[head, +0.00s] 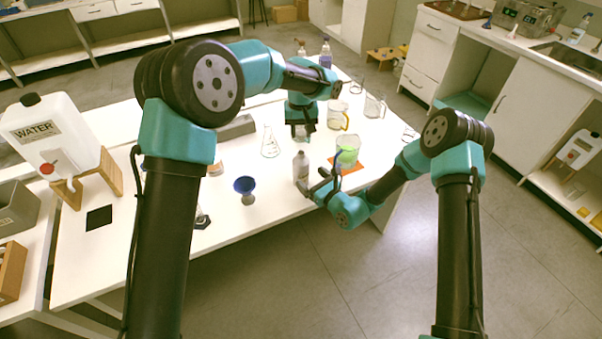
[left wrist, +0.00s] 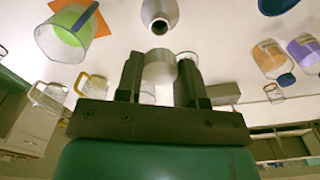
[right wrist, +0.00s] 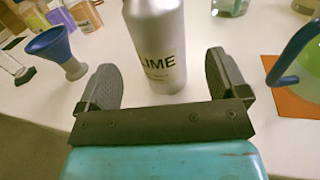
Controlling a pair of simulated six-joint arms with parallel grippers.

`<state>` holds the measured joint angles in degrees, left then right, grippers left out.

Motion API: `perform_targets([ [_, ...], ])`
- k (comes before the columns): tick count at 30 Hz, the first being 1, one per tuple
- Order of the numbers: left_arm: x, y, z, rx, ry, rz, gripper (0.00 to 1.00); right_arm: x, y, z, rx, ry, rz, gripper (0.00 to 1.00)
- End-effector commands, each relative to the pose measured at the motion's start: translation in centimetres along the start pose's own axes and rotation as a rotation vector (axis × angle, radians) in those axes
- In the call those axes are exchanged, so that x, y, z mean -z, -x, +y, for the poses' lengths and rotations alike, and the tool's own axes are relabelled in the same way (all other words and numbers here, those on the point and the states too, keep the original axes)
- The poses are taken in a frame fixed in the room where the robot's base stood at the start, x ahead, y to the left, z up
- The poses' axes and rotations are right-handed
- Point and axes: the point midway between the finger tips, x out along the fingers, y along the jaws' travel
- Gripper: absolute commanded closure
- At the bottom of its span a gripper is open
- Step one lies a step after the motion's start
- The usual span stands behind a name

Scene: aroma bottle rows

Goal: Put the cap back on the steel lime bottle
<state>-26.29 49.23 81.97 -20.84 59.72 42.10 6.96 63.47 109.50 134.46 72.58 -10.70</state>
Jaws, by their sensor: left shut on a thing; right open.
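The steel lime bottle (head: 301,166) stands upright on the table. Its open mouth shows in the left wrist view (left wrist: 160,12), and its "LIME" lettering shows in the right wrist view (right wrist: 157,45). My left gripper (left wrist: 159,72) is shut on the steel cap (left wrist: 160,67), apart from the bottle's mouth. In the head view my left gripper (head: 301,132) is above and just behind the bottle. My right gripper (right wrist: 165,80) is open, low at the bottle, with a finger toward either side of it and visible gaps; it also shows in the head view (head: 322,187).
A beaker of green liquid (head: 347,150) stands on an orange mat (head: 352,168) close right of the bottle. A blue funnel (head: 245,186) and a conical flask (head: 270,143) stand to the left. Glass jugs (head: 338,117) stand behind. A water canister (head: 48,130) is far left.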

Motion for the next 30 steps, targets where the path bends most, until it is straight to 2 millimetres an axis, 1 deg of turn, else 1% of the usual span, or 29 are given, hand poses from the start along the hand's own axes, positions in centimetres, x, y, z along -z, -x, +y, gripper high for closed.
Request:
perform_targets([
  [1, 0.0, 0.0, 0.0, 0.000, 0.000, 0.000, 0.87, 0.0, -0.9, 0.1, -0.003, 0.002, -0.001, 0.08],
  [6, 0.0, 0.0, 0.0, 0.000, 0.000, 0.000, 0.87, 0.0, -3.5, 0.1, -0.002, 0.001, -0.001, 0.08],
  [12, 0.0, 0.0, 0.0, 0.000, 0.000, 0.000, 0.87, 0.0, -5.6, 0.1, -0.002, 0.001, 0.000, 0.08],
  [16, 0.0, 0.0, 0.0, 0.000, 0.000, 0.000, 0.87, 0.0, -6.1, 0.0, -0.001, 0.000, 0.000, 0.08],
  [24, 0.0, 0.0, 0.0, 0.000, 0.000, 0.000, 0.87, 0.0, -6.1, 0.0, -0.001, 0.000, 0.000, 0.09],
  [30, 0.0, 0.0, 0.0, 0.000, 0.000, 0.000, 0.87, 0.0, -6.1, 0.0, -0.001, 0.000, 0.000, 0.28],
])
